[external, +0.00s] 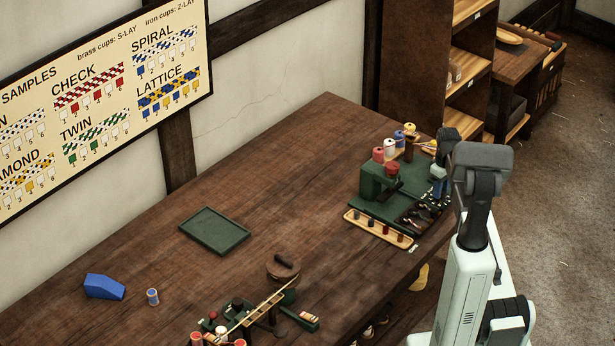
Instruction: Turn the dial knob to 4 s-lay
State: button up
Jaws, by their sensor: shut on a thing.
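A green braiding machine (378,183) stands at the right part of the bench, with a red spool on its near upper part and a flat green base. My gripper (436,194) points down at the right side of this machine, by its dark fittings. It is shut on what I take to be the dial knob, which is too small and covered to make out. The dial's marks and its setting cannot be read in the external view.
A wooden tray of pegs (378,229) lies before the machine, and spools (390,147) stand behind it. A green tray (214,231), a blue block (104,287), a small spool (152,296) and a second device (262,312) are on the bench (310,180). The back middle is clear.

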jog(key=n, duration=0.6)
dwell(0.6)
jog(key=o, duration=1)
jog(key=shift+o, duration=0.2)
notch_tip(320, 180, up, 14)
jog(key=shift+f, duration=0.1)
dwell(0.3)
